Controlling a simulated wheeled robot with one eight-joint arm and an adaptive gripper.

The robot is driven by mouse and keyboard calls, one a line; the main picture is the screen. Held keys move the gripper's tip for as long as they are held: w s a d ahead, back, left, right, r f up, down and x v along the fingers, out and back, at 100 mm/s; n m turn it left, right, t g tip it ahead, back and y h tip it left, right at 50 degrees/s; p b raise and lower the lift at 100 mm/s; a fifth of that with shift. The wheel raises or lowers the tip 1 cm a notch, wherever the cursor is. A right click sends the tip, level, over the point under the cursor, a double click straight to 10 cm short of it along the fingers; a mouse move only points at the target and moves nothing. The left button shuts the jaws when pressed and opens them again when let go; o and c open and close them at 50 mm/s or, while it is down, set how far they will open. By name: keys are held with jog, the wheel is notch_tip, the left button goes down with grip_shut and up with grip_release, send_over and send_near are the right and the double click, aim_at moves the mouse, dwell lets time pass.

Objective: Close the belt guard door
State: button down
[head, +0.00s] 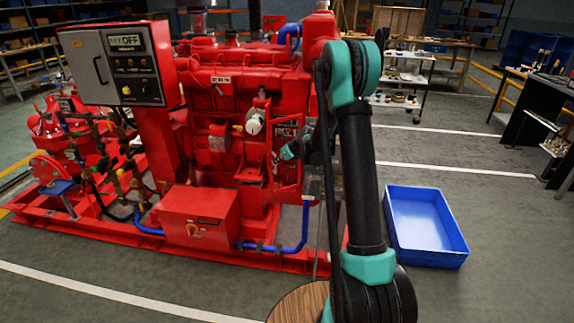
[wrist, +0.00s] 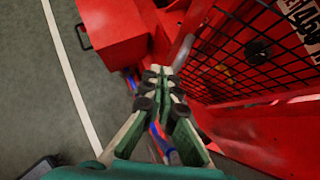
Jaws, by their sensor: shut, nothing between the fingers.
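The belt guard door (wrist: 240,52) is a red frame with dark wire mesh and fills the upper right of the wrist view. In the head view the red mesh door (head: 287,172) stands at the right end of the red pumpset, partly hidden by my arm. It appears to stand out from the engine, but its exact angle is unclear. My gripper (wrist: 160,78) is shut and empty, its fingertips close beside the door's left frame edge. Whether they touch it cannot be told. In the head view my gripper (head: 281,158) is small and just by the door.
A red box (head: 199,218) with a handle sits low on the pumpset's base; blue pipes (head: 292,238) run near it. A control panel (head: 124,64) stands at upper left. A blue bin (head: 425,226) lies on the floor to the right. Open floor shows in front.

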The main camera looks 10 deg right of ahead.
jog(key=w+a, duration=0.5)
jog(key=w, duration=0.6)
jog(key=shift+w+a, duration=0.15)
jog(key=shift+a, duration=0.05)
dwell(0.4)
